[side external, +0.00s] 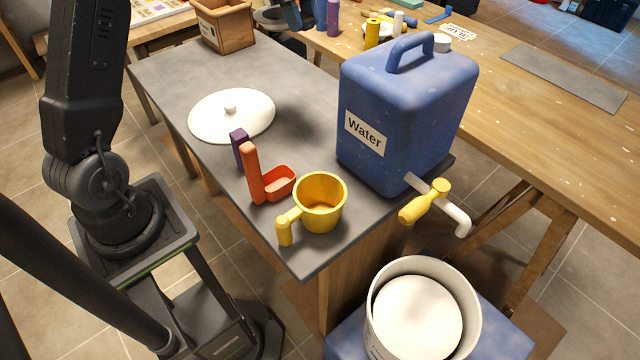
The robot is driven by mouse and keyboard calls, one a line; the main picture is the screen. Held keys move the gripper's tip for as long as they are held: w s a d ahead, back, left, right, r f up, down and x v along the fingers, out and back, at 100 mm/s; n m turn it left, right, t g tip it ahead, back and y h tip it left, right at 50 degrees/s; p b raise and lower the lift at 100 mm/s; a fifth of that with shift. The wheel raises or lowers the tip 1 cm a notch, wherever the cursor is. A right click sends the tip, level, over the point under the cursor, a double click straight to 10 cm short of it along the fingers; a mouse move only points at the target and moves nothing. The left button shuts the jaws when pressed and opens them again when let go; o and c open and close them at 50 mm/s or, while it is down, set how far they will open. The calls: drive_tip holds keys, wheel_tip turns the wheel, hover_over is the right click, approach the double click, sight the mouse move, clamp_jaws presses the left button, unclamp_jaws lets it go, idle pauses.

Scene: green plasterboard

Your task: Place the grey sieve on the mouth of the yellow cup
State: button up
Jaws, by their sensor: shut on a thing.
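The yellow cup (338,212) stands upright near the front corner of the grey-topped table (165,75). Its mouth faces up and is uncovered, and the inside looks empty. Its handle points to the lower left. I cannot make out the grey sieve anywhere in this view. My gripper is outside the picture; only dark links of my arm show at the left, so what it holds is hidden.
An orange scoop (255,175) and a purple block (238,142) stand close behind the cup. A white lid (210,122) lies farther back. The blue water container (410,100) with a yellow tap (425,203) stands right. A white bucket (470,320) is below the table edge.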

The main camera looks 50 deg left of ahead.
wheel_tip(320, 180, up, 5)
drive_tip(key=shift+r, duration=0.15)
drive_tip(key=s+d, duration=0.7)
drive_tip(key=d, duration=0.4)
drive_tip(key=s+d, duration=0.8)
drive_tip(key=d, duration=0.3)
wheel_tip(320, 180, down, 11)
drive_tip(key=d+f, duration=1.1)
drive_tip(key=shift+s+d, duration=0.15)
drive_tip(key=shift+s, duration=0.05)
drive_tip(key=shift+f, duration=0.2)
